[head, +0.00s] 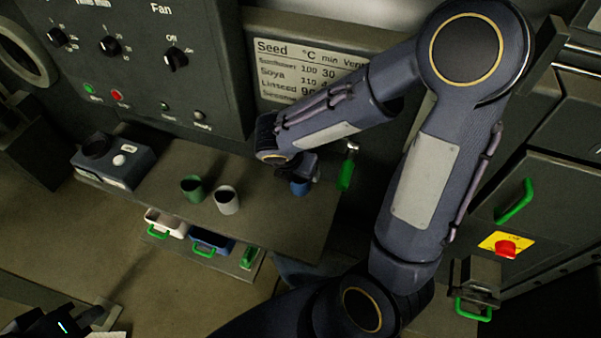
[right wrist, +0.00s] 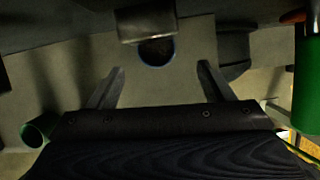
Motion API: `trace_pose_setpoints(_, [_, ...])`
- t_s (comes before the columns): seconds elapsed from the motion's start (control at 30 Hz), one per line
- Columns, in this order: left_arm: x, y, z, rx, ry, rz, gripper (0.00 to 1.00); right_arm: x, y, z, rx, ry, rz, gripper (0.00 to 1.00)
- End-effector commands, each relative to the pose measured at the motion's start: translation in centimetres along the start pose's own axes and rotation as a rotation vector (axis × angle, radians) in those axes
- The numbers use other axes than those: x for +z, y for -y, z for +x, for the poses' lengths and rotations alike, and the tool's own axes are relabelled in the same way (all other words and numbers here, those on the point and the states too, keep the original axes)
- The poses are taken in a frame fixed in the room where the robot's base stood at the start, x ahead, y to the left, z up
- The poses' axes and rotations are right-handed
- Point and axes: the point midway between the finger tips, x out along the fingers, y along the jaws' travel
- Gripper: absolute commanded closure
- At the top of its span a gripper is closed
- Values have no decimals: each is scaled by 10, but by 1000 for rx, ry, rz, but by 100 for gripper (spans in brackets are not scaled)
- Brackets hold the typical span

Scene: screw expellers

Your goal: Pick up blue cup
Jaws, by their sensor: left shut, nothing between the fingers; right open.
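The blue cup (head: 300,187) stands on the grey shelf, partly hidden by my right gripper (head: 298,168) just above it. In the right wrist view the blue-rimmed cup (right wrist: 157,62) shows ahead, between the lines of the two fingers. My right gripper (right wrist: 160,85) is open, with nothing between its fingertips; the cup lies beyond them. A grey metal block above covers part of the cup's far side. My left gripper (head: 98,316) is at the bottom left corner of the head view, shut and empty, far from the cup.
A green cup (head: 193,188) and a white cup (head: 228,200) stand left of the blue cup. A green-handled lever (head: 346,172) is close on its right. A grey box (head: 113,163) sits at the shelf's left end. Trays with green handles (head: 204,251) are below.

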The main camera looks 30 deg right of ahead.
Motion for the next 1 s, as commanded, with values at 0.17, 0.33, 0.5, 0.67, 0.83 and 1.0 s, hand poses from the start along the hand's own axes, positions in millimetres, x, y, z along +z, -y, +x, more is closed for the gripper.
trace_pose_setpoints(0.17, [2,2,3,0,0,0,100,-1,0,22,-4,-3,0,26])
trace_pose_setpoints(0.33, [2,2,4,0,0,0,100,-3,-5,46,-6,-4,-1,26])
trace_pose_setpoints(0.5, [3,3,7,0,0,0,100,-3,-6,67,-5,-3,2,26])
trace_pose_setpoints(0.67, [3,3,7,0,0,0,100,-2,-6,71,-1,-2,3,26])
trace_pose_setpoints(0.83, [3,3,6,0,0,0,100,-2,-6,71,-1,-1,3,30])
trace_pose_setpoints(1.0, [3,3,6,0,0,0,100,-2,-6,71,-2,-1,2,52])
